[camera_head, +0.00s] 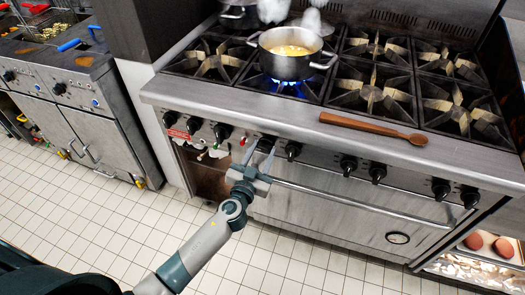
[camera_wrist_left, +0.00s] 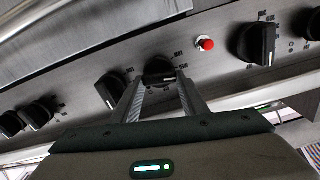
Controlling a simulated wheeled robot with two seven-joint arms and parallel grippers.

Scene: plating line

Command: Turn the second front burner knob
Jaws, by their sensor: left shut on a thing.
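The range's front panel carries a row of black knobs. My left gripper (camera_head: 262,162) reaches up to this panel, left of its middle. Its two fingers are closed around one black knob (camera_wrist_left: 160,70), one finger on each side, seen in the left wrist view. In the head view the fingers partly cover this knob (camera_head: 267,143). A steel pot (camera_head: 288,66) with yellow food stands on the second front burner, where a blue flame (camera_head: 285,84) burns under it. My right gripper is not in view.
A neighbouring knob (camera_head: 293,150) and a red button (camera_wrist_left: 205,43) flank the held knob closely. An oven handle (camera_head: 360,205) runs below. A wooden spoon (camera_head: 370,128) lies on the front ledge. Fryers (camera_head: 60,75) stand at left; the tiled floor (camera_head: 120,225) is clear.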

